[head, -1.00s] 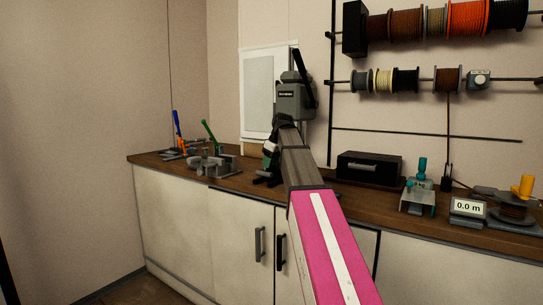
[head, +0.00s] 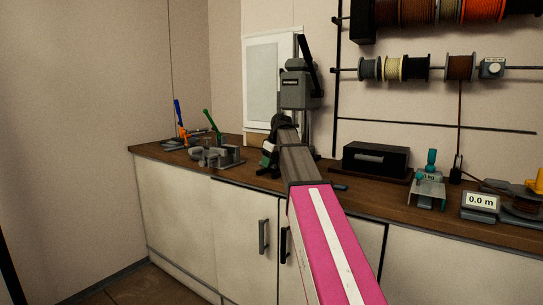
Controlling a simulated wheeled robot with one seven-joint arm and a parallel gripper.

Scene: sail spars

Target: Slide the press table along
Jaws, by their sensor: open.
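A grey upright press (head: 301,88) with a black lever stands on the wooden bench against the wall. Its lower part and its table are mostly hidden behind my arm, and I cannot make out the table clearly. My gripper (head: 267,168), dark with a green patch, is small in the picture at the end of my pink and grey arm. It is low over the bench, in front and to the left of the press column. It is open. Whether it touches the press table cannot be told.
Left of my gripper stand a grey fixture (head: 222,156) with a green lever and a blue-handled tool (head: 180,122). Wire spools (head: 405,68) hang above.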

